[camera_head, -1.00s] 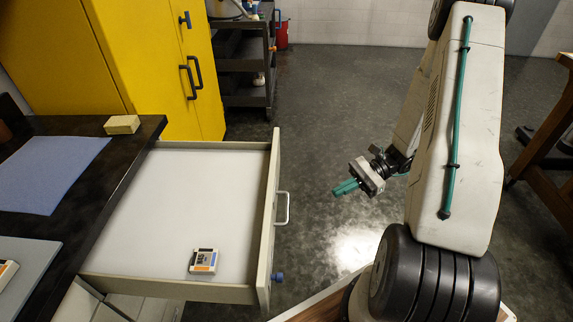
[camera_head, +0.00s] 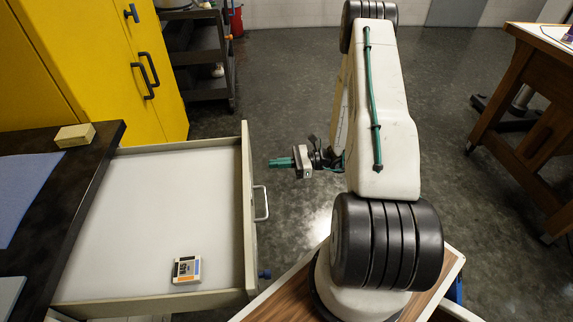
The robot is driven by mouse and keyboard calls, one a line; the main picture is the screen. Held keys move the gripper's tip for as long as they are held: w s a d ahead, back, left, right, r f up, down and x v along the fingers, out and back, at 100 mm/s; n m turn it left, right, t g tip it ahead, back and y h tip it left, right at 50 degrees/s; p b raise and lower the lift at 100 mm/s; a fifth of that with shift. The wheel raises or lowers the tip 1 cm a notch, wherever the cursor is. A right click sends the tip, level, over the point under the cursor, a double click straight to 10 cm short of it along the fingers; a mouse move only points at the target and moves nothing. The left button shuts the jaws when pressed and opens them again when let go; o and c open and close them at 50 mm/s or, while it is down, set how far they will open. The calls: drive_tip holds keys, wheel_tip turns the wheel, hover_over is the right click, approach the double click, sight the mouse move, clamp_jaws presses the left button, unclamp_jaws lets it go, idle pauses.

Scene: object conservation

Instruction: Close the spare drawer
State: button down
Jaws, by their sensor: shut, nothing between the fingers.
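The spare drawer (camera_head: 130,299) is pulled out from under the black counter and stands wide open. A small white box with black, orange and blue marks (camera_head: 187,269) lies inside, toward the near edge. My gripper (camera_head: 271,163) has green fingers that are shut and empty. It is to the right of the drawer front, pointing left at it, apart from the handle.
The black counter (camera_head: 85,170) holds a tan block (camera_head: 75,135) and a blue mat (camera_head: 22,192). A yellow cabinet (camera_head: 100,60) and a dark cart (camera_head: 198,50) stand behind. A wooden table (camera_head: 520,110) is at right. Open floor lies beyond my arm.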

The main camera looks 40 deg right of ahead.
drive_tip(key=shift+x, duration=2.75)
